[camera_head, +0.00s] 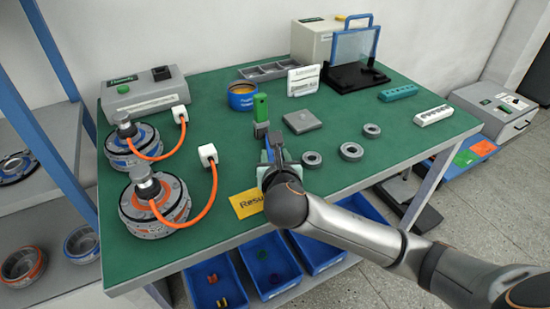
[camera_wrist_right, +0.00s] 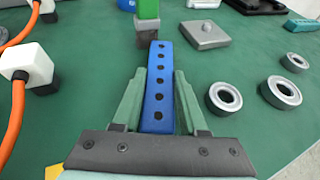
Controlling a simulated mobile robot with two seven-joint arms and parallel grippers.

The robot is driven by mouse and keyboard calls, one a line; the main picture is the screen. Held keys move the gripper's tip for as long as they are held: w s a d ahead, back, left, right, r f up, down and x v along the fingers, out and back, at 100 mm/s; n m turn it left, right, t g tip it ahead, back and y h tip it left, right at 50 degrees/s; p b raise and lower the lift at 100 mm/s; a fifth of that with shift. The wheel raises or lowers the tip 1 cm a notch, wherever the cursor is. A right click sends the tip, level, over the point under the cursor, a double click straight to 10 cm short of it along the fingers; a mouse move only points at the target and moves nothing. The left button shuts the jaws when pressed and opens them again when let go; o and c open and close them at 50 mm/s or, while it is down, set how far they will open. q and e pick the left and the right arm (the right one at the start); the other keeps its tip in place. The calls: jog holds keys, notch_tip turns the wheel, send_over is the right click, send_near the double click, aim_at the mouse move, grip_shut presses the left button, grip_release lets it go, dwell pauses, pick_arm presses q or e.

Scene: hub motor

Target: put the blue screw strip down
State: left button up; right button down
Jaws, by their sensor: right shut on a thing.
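The blue screw strip (camera_wrist_right: 160,88), a long bar with a row of dark holes, lies lengthwise between the green fingers of my right gripper (camera_wrist_right: 160,102) in the right wrist view. The gripper is shut on it, and the strip's far end reaches beyond the fingertips. In the head view my right gripper (camera_head: 272,155) is over the front middle of the green table; my wrist hides much of the strip there. I cannot tell whether the strip touches the table. My left gripper is not in view.
A green-handled tool (camera_head: 261,107) stands just beyond the strip. Metal rings (camera_head: 351,151) and a grey plate (camera_head: 302,121) lie to the right. Two motors (camera_head: 155,205) with orange cables are at left. Teal (camera_head: 398,92) and white (camera_head: 433,116) strips lie at far right.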

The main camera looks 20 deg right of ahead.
jog(key=shift+c, duration=2.2)
grip_release()
